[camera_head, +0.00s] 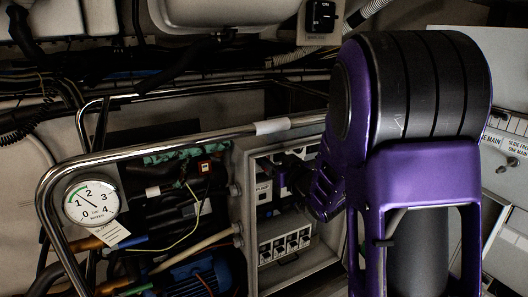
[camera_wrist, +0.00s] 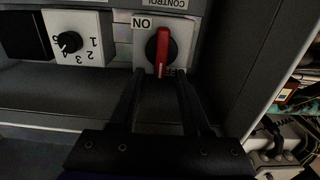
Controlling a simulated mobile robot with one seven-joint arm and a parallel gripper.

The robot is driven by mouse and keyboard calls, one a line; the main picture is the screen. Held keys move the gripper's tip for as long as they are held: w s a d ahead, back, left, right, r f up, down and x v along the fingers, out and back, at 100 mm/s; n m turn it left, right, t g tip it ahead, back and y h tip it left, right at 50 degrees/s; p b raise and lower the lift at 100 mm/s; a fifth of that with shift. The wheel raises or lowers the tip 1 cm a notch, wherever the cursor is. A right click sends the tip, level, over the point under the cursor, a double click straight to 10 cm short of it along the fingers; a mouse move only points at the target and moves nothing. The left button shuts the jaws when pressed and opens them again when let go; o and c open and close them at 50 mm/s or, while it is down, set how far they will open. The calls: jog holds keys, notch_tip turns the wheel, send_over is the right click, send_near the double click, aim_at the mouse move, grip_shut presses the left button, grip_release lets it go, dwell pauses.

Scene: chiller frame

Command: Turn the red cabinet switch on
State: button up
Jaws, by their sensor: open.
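The red cabinet switch (camera_wrist: 163,50) shows in the wrist view as a red bar handle on a dark round base, on a white plate. Its handle stands upright in the picture. An upside-down ON label is at the plate's upper left, and a partly hidden label is at its lower right. My gripper (camera_wrist: 160,78) is open, with its two dark fingers on either side of the handle's lower end. I cannot tell whether they touch it. In the head view, my gripper (camera_head: 292,172) reaches into the grey cabinet (camera_head: 240,190), and the red switch cannot be made out there.
A black numbered knob (camera_wrist: 70,42) sits left of the switch. The cabinet's side wall (camera_wrist: 245,60) rises close on the right in the wrist view. A chrome tube rail (camera_head: 190,140) and a pressure gauge (camera_head: 91,200) stand left of the cabinet in the head view.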

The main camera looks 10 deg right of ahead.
jog(key=shift+w, duration=0.2)
grip_shut()
dwell(0.3)
